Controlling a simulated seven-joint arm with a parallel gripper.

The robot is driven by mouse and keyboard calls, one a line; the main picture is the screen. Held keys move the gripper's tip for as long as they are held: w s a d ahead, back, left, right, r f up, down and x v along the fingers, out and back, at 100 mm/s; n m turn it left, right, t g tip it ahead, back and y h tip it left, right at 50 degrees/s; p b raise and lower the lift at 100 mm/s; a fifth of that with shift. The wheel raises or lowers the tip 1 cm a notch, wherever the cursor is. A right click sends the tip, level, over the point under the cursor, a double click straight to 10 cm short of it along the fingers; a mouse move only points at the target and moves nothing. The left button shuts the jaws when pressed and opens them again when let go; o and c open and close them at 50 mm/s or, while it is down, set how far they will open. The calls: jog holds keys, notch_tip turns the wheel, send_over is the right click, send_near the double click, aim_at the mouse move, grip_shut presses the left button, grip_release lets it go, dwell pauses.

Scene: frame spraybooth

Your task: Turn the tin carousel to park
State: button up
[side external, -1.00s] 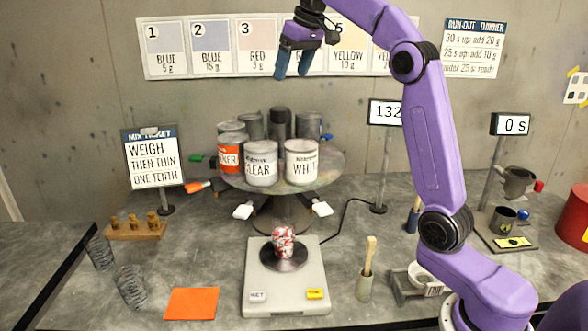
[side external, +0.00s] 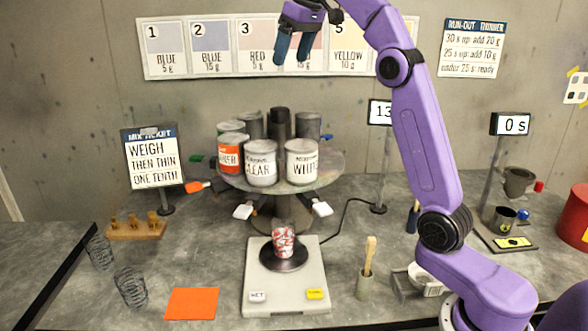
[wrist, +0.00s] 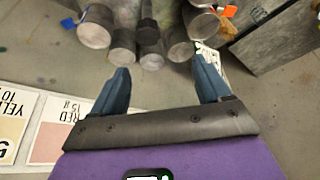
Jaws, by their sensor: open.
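The tin carousel (side external: 322,174) is a round grey turntable on a pedestal, carrying several tins in a ring. White tins labelled clear (side external: 261,163) and white (side external: 301,161) face front, with an orange-banded tin (side external: 230,153) at left. White tabs (side external: 243,211) and an orange tab (side external: 194,187) stick out from it at tap height. My gripper (side external: 291,60) is open and empty, high above and behind the carousel, before the wall cards. In the wrist view its blue fingers (wrist: 164,85) are apart, with tins (wrist: 121,48) beyond them. I see no mark reading park.
A scale (side external: 255,268) with a red-patterned cup (side external: 283,241) stands in front of the carousel. A ticket sign (side external: 152,158) stands left and a display post (side external: 382,160) right. A brush pot (side external: 366,279), glasses (side external: 131,288) and an orange card (side external: 192,303) sit near the front.

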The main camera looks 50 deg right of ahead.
jog(key=s+a+f+n+g+y, duration=0.1)
jog(key=s+a+f+n, duration=0.1)
jog(key=s+a+f, duration=0.3)
jog(key=a+f+n+g, duration=0.1)
jog(key=a+f+n, duration=0.15)
jog(key=a, duration=0.55)
jog(key=s+a+f+n, duration=0.1)
jog(key=s+a+f, duration=0.1)
jog(key=s+f, duration=0.3)
jog(key=s+a+f+n+g, duration=0.1)
jog(key=s+a+f, duration=0.2)
jog(key=s, duration=0.4)
jog(key=shift+a+f+n, duration=0.3)
jog(key=shift+f+n, duration=0.05)
jog(key=shift+f, duration=0.5)
